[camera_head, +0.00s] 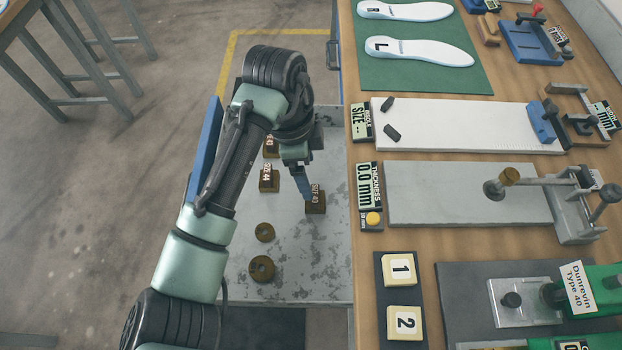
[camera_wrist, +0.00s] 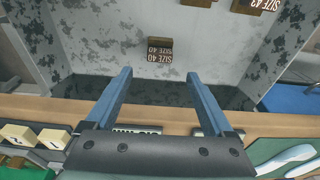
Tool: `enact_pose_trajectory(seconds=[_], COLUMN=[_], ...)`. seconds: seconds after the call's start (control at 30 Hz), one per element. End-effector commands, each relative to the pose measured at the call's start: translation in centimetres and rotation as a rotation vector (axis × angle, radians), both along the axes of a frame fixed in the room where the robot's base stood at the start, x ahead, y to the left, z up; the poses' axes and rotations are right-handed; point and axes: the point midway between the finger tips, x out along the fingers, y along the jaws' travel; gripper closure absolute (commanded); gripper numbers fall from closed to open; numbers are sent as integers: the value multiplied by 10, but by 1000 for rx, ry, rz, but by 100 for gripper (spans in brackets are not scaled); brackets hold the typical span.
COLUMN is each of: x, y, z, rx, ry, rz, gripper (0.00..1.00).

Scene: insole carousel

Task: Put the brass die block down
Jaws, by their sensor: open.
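The brass die block marked SIZE 40 (camera_head: 315,204) stands on the grey, worn metal surface (camera_head: 325,262) to the left of the workbench. It also shows in the wrist view (camera_wrist: 160,50), upper middle, just beyond the fingertips and not between them. My gripper (camera_head: 304,190) is open and empty, with its blue fingers close to the block in the head view. In the wrist view, the two fingers (camera_wrist: 145,73) are spread apart with nothing held. The exact gap between fingers and block is hard to judge.
Other brass blocks, such as SIZE 44 (camera_head: 269,180), stand on the same surface. Two round brass pieces (camera_head: 262,268) lie nearer the front. The wooden bench (camera_head: 366,236) edge runs along the right, with a thickness gauge plate (camera_head: 450,205) on it.

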Motion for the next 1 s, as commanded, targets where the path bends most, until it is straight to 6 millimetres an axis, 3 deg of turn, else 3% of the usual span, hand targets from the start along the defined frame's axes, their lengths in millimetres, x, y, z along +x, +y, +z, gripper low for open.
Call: enact_pose_trajectory(seconds=[0.2, 0.57, 0.67, 0.77, 0.83, 0.9, 0.97, 1.0], x=[0, 1, 14, 46, 73, 95, 103, 102], y=[4, 4, -10, -44, -75, -100, -113, -116], z=[32, 39, 50, 85, 131, 194, 253, 294], rx=[-1, -2, -24, -101, -210, -363, -517, -631], ry=[-1, -4, -77, -268, -460, -669, -837, -942], rz=[0, 2, 26, 105, 200, 318, 422, 491], gripper=[13, 13, 13, 13, 13, 13, 13, 13])
